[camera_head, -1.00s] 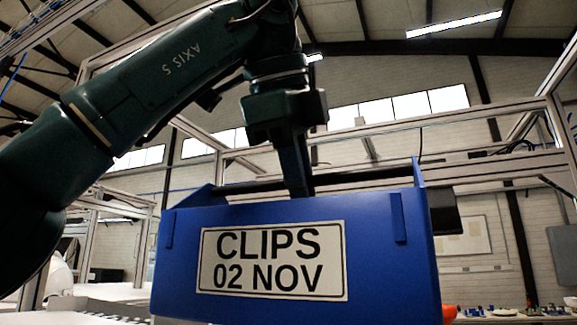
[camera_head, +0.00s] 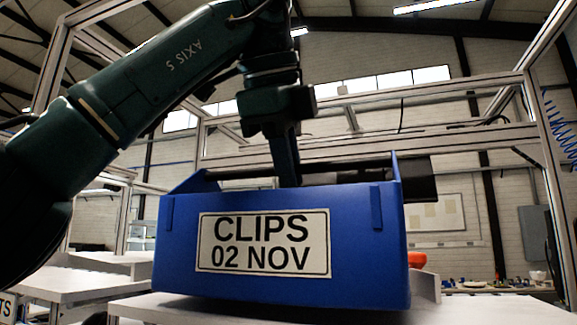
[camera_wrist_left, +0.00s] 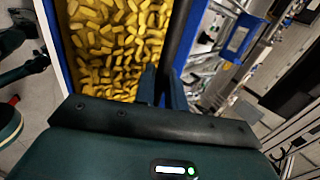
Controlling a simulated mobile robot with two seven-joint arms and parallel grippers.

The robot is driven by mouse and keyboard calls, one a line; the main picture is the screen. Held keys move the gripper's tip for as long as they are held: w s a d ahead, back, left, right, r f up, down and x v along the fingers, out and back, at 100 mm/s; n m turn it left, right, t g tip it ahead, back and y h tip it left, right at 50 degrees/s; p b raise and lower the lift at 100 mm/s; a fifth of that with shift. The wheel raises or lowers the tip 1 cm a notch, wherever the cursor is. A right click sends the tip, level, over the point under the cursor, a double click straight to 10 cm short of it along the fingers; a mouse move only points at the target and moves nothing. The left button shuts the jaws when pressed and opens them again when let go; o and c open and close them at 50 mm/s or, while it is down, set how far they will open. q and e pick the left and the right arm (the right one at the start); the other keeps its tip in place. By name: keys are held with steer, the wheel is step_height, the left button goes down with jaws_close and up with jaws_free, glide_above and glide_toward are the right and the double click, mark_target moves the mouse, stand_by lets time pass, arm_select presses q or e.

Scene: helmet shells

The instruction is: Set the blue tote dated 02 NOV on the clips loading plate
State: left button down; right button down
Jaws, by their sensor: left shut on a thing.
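The blue tote (camera_head: 350,258) fills the lower middle of the head view, its label reading CLIPS 02 NOV. My left gripper (camera_head: 287,178) comes down from above and is shut on the dark handle bar (camera_head: 335,170) across its top. In the left wrist view the gripper fingers (camera_wrist_left: 162,84) close on this bar, and the tote's inside holds many yellow clips (camera_wrist_left: 112,50). The tote hangs roughly level. I cannot tell whether its underside is clear of the white surface behind it. I cannot make out a clips loading plate. My right gripper is not in view.
A white tabletop (camera_head: 135,307) extends behind and below the tote. Another white table (camera_head: 70,285) stands at left, with a partly cut-off sign (camera_head: 7,307) ending in TS. An orange-red object (camera_head: 418,260) shows behind the tote's right end. Metal frame posts (camera_head: 549,180) stand at right.

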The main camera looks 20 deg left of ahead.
arm_select(q)
steer(key=shift+f, duration=0.2)
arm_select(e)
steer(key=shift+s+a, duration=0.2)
arm_select(q)
steer(key=shift+f+b, duration=0.35)
steer(key=shift+b, duration=0.05)
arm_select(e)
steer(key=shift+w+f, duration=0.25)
arm_select(q)
steer(key=c, duration=1.4)
jaws_free()
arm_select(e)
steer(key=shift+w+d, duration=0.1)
